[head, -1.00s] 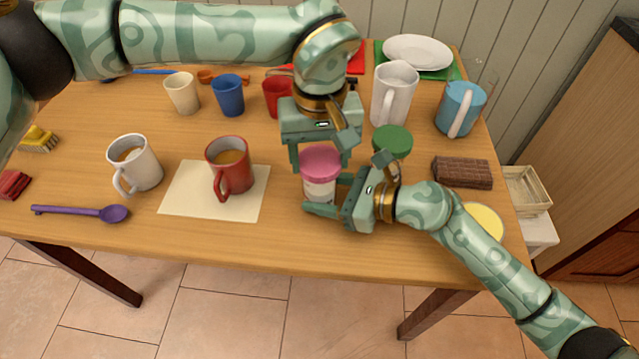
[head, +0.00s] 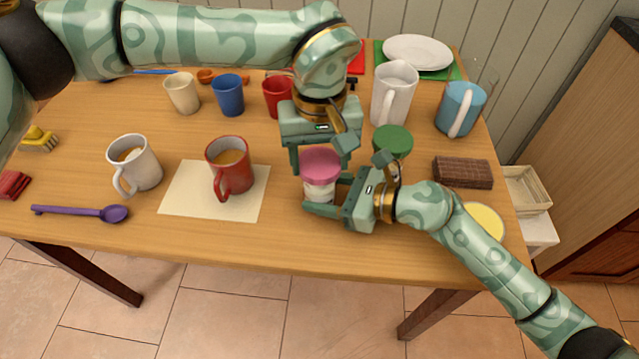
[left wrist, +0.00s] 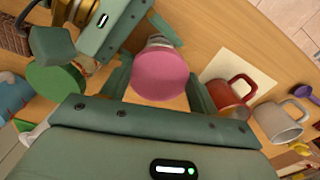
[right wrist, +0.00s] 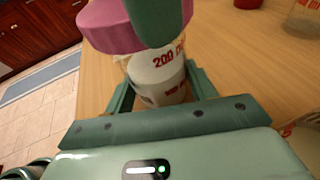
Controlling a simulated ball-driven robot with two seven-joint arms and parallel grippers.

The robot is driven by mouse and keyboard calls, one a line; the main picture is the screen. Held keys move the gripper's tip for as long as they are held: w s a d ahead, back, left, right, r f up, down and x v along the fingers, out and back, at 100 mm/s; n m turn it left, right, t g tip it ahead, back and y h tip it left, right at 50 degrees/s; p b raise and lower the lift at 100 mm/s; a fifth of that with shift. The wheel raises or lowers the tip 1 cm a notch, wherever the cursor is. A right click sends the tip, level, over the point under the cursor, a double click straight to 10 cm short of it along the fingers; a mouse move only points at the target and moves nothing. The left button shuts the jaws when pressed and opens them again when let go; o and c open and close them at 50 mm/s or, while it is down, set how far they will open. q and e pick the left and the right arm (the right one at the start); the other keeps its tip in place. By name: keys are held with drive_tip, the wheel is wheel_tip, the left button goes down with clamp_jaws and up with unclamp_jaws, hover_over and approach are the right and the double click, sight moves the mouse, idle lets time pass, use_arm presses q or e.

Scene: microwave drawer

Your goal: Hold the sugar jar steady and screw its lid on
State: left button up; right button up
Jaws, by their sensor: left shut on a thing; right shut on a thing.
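The sugar jar (head: 320,192) is a pale jar with printed red marks, standing upright near the table's front edge; its body also shows in the right wrist view (right wrist: 160,78). Its pink lid (head: 321,165) is at the jar's mouth and looks slightly offset in the right wrist view (right wrist: 108,24); I cannot tell whether it is seated. My left gripper (head: 324,166) reaches down from above and is shut on the lid, which shows between its fingers in the left wrist view (left wrist: 160,75). My right gripper (head: 325,194) comes from the right, shut around the jar's body.
A green-lidded jar (head: 392,141) stands close behind my right gripper. A red mug (head: 230,170) on a paper sheet (head: 182,195) is to the left. A chocolate-brown block (head: 462,173) and a yellow round thing (head: 485,220) are to the right. Several cups stand behind.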

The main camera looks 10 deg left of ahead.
drive_tip(key=shift+o, duration=1.1)
drive_tip(key=c, duration=0.5)
use_arm(q)
drive_tip(key=o, duration=0.6)
use_arm(e)
drive_tip(key=c, duration=0.4)
use_arm(q)
drive_tip(key=o, duration=0.4)
use_arm(e)
drive_tip(key=shift+o, duration=0.2)
use_arm(q)
drive_tip(key=c, duration=1.2)
drive_tip(key=shift+o, duration=0.2)
drive_tip(key=m, duration=0.9)
drive_tip(key=shift+s+d, duration=0.1)
drive_tip(key=shift+d, duration=0.05)
use_arm(e)
drive_tip(key=shift+a, duration=0.1)
